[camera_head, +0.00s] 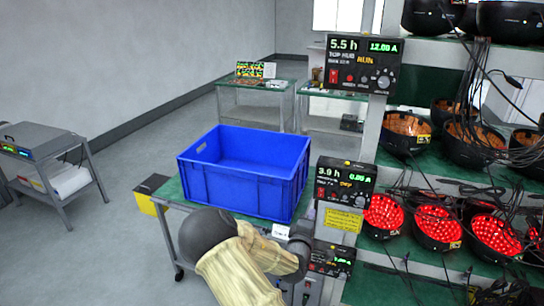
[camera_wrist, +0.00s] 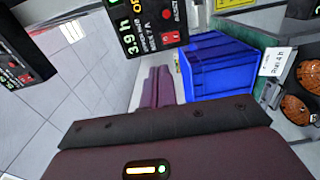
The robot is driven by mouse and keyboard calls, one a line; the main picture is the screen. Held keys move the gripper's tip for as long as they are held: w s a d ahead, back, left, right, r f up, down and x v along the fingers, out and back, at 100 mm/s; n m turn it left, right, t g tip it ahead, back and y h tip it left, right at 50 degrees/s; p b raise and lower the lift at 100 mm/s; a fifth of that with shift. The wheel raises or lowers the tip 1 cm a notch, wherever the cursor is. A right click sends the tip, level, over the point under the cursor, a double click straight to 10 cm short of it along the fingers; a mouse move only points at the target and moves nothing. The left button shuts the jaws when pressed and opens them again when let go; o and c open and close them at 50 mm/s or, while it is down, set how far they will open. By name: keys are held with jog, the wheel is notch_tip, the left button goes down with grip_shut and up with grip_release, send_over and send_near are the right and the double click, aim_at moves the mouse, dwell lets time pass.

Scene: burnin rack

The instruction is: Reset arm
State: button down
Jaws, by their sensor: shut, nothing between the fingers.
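My arm, in a beige sleeve, comes up from the bottom of the head view in front of the blue crate. My gripper (camera_wrist: 158,74) shows in the wrist view with its two purple fingers together and nothing between them. The fingers point towards the space beside the blue crate (camera_wrist: 212,76), which lies past them. In the head view the gripper is mostly hidden by my arm and hard to make out near the rack.
The blue crate (camera_head: 240,195) stands empty on a green-topped cart. The rack's control box (camera_head: 345,184) reads 3.9 h, right beside my arm. Open floor (camera_head: 110,240) lies at left.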

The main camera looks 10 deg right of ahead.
jog(key=s+a+f+m+g+y, duration=0.1)
jog(key=s+f+m+g+y, duration=0.35)
jog(key=s+m+g, duration=0.35)
jog(key=s+a+r+m+g+y, duration=0.2)
jog(key=s+a+r, duration=0.1)
jog(key=s, duration=0.7)
jog(key=s+a+r+m+g+y+b, duration=0.1)
jog(key=s+a+r+m+g+y, duration=0.1)
jog(key=s, duration=0.8)
notch_tip(320, 180, up, 2)
jog(key=shift+s+a+r+g, duration=0.1)
jog(key=shift+s+a+g, duration=0.15)
jog(key=shift+a+g, duration=0.3)
jog(key=shift+w, duration=0.1)
